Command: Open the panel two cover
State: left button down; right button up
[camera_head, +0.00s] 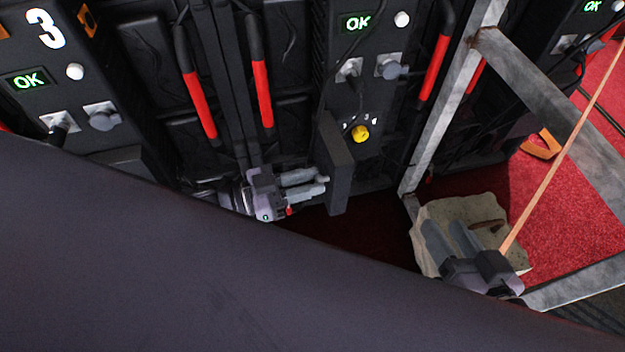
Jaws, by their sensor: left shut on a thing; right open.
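The dark panel cover (338,168) stands out from the lower part of the middle panel (322,75), swung away from its face. Beside it, a yellow knob (360,133) with small white numerals is exposed. My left gripper (324,184) is shut on the cover's edge, reaching it from the left. The panel's own number is out of view. My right gripper (446,236) is open and empty, lower right, in front of a pale stone-like block (512,216). A large dark surface in the foreground hides the lower left.
Panel three (50,55) stands at the left. Red-sleeved handles (198,105) hang between panels. A grey metal frame (440,110) rises between the middle panel and the right side. Red carpet (570,190) lies at right, with an orange strap (565,150) crossing it.

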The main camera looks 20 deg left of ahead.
pick_arm(q)
jog(key=shift+a+m+g+h, duration=0.5)
jog(key=shift+a+m+g, duration=0.1)
jog(key=shift+a+g, duration=0.15)
jog(key=c, duration=0.9)
grip_release()
jog(key=shift+p+v, duration=0.85)
jog(key=shift+v, duration=2.75)
jog(key=shift+d, duration=0.1)
